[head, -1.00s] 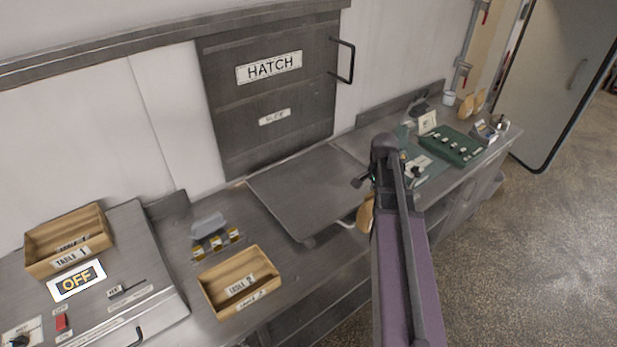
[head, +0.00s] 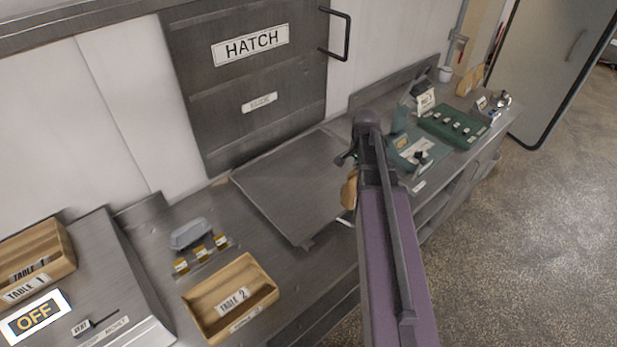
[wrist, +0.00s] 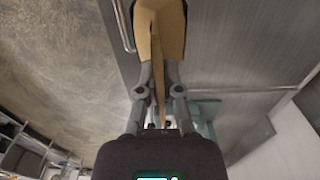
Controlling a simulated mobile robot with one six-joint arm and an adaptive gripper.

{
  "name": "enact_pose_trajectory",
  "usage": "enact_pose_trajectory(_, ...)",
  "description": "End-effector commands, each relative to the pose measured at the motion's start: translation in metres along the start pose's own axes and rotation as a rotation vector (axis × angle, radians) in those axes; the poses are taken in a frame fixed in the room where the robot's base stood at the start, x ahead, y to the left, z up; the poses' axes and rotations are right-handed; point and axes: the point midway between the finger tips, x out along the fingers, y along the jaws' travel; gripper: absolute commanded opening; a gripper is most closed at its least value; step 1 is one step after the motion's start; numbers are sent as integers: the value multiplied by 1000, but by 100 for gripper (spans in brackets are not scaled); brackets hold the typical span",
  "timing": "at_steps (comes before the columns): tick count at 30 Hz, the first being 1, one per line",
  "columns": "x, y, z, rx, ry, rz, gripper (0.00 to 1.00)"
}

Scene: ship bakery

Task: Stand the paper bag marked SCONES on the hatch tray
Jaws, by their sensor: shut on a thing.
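A tan paper bag (wrist: 160,35) fills the top of the wrist view between the fingers of my gripper (wrist: 159,82), which is shut on it. In the head view the bag (head: 349,192) shows only partly beside my arm, near the front right edge of the hatch tray. Its marking is not visible. The hatch tray (head: 285,185) is a flat, bare grey metal plate below the dark hatch.
The hatch (head: 245,85) has a handle at right. Left stand a TABLE 2 wooden box (head: 215,312), a TABLE 1 box (head: 60,255) and a grey holder (head: 190,233). Right are a green tray (head: 440,130) and more paper bags (head: 472,80). Open floor lies at right.

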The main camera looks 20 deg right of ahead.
Motion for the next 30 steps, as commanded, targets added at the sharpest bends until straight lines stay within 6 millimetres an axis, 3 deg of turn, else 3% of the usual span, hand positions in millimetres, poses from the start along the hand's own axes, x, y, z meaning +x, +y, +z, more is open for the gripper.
enact_pose_trajectory(17, 2, -8, -1, 0, 0, 0, 0)
enact_pose_trajectory(30, 10, -82, -3, 0, 0, 0, 0)
